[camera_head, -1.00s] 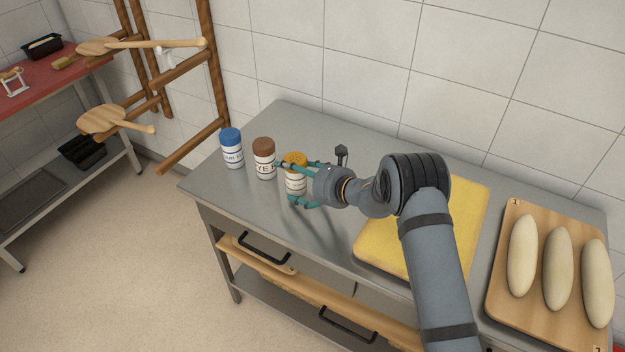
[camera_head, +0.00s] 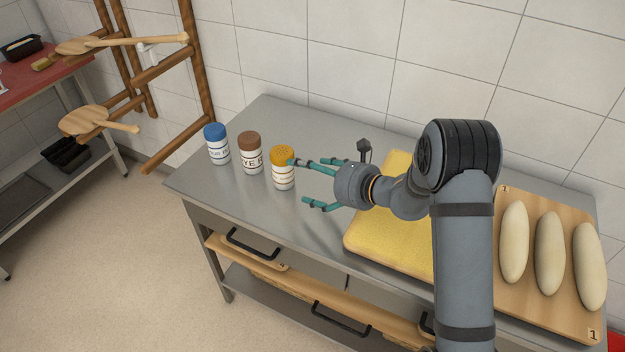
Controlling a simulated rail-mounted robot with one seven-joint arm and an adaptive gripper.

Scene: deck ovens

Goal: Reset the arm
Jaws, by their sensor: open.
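My gripper (camera_head: 298,183) is open and empty above the steel table (camera_head: 235,205). Its teal fingers point left, toward a white shaker with a yellow lid (camera_head: 283,172). The upper fingertip overlaps the right edge of that shaker in the picture; I cannot tell whether they touch. The shaker stands upright at the right end of a row of three. My arm (camera_head: 463,255) reaches in from the lower right and bends at the elbow over the table.
A brown-lidded jar (camera_head: 250,155) and a blue-lidded jar (camera_head: 217,146) stand to the left. A yellow slab (camera_head: 385,232) lies partly under my arm. A wooden board (camera_head: 529,285) with three pale loaves (camera_head: 549,253) is at right. A wooden rack (camera_head: 197,75) stands at left.

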